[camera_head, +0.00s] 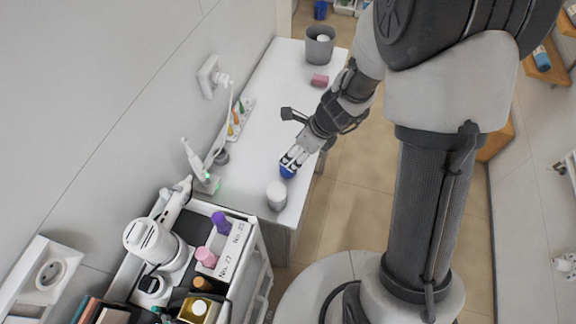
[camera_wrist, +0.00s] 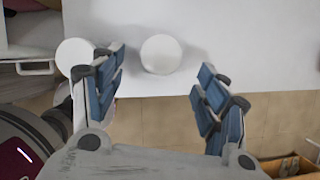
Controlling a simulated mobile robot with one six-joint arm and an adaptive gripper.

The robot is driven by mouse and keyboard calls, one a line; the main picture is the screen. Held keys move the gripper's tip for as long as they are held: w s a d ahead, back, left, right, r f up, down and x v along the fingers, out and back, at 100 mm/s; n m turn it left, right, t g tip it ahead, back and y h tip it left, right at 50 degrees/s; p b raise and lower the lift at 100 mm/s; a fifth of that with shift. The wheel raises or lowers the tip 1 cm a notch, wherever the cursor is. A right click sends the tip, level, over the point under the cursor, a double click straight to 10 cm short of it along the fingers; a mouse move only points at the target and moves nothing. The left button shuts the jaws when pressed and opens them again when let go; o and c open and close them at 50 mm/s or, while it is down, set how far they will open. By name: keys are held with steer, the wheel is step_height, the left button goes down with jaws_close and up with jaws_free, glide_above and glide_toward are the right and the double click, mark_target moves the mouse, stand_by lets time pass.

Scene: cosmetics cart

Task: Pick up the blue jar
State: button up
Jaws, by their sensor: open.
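The blue jar (camera_head: 287,172) stands near the front end of the white table in the head view, partly covered by my gripper (camera_head: 292,160). In the wrist view, a round white top (camera_wrist: 161,54) shows ahead of and between my spread fingers (camera_wrist: 163,75); by its position it appears to be this jar's lid, and no blue side shows there. My gripper is open, with nothing between its pads. I cannot tell whether a finger touches the jar.
A white jar (camera_head: 276,195) stands close by; its lid (camera_wrist: 75,55) lies beside my left finger in the wrist view. A cosmetics cart (camera_head: 255,240) adjoins the table (camera_head: 281,95). A pink item (camera_head: 319,80) and grey bin (camera_head: 319,45) are farther back.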

steer(key=b+x, duration=0.1)
steer(key=x, duration=0.3)
steer(key=b+x, duration=0.3)
steer(key=x, duration=0.2)
steer(key=shift+s+d+f, duration=0.1)
steer(key=shift+d+f, duration=0.05)
steer(key=shift+f, duration=0.1)
steer(key=shift+r, duration=0.1)
steer(key=c, duration=1.2)
